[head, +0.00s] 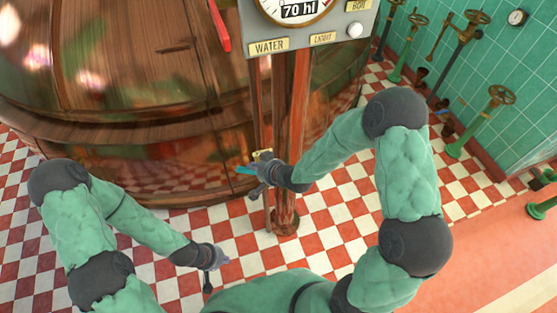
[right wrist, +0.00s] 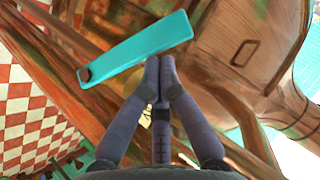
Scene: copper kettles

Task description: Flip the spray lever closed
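A flat teal lever (right wrist: 135,50), which looks to be the spray lever, lies tilted across the upper part of the right wrist view, with a brown round spot at its left end. In the head view only a small teal piece (head: 245,170) of it shows, beside the copper-brown post. My right gripper (right wrist: 160,64) has its two fingers together with nothing between them. Its tips are at the lever's lower edge; I cannot tell whether they touch. It also shows in the head view (head: 258,180). My left gripper (head: 209,275) hangs low over the floor; its fingers are too small to read.
A large copper kettle (head: 120,80) fills the left and back. A post (head: 287,130) carries a grey gauge panel (head: 350,38) with WATER and LIGHT labels. A red bar (head: 219,25) stands beside the panel. Green valves (head: 485,115) line the right wall. Checkered floor is open at left.

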